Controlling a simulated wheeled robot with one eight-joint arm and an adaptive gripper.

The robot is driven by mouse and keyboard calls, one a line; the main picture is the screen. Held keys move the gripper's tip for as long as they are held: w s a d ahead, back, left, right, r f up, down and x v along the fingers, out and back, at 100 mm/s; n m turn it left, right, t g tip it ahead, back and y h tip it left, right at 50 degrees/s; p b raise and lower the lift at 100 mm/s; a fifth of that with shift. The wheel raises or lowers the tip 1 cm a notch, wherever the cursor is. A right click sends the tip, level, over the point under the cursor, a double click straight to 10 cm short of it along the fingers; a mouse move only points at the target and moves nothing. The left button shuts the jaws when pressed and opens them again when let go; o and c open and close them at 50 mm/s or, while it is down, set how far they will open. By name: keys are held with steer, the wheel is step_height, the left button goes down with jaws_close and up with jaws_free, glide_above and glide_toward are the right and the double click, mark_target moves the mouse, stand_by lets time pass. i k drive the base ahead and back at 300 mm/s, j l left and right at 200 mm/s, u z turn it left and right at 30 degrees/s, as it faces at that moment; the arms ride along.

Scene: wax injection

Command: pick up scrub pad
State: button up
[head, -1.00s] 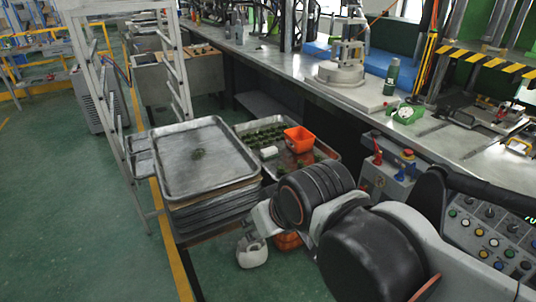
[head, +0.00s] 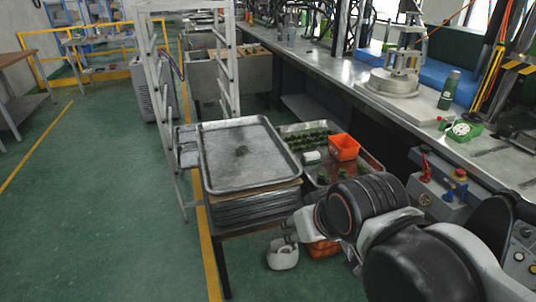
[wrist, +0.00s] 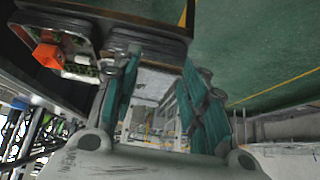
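In the head view my arm reaches in from the lower right and ends low beside the tray stack; the fingers cannot be made out there. I cannot make out the pad in the wrist view.
Right of the stack, another tray (head: 378,163) holds green pieces, an orange bin (head: 344,147) and a white block (head: 311,157). A second orange container (head: 322,249) is lower down. A ladder-like frame (head: 155,85) stands behind the stack. Green floor (head: 110,190) is clear at left.

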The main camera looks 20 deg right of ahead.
mark_target(307, 159)
steer(key=i+l, duration=0.5)
steer(key=l, duration=0.15)
steer(key=i+l, duration=0.45)
steer(key=l, duration=0.2)
steer(key=i+l, duration=0.5)
steer(key=l, duration=0.15)
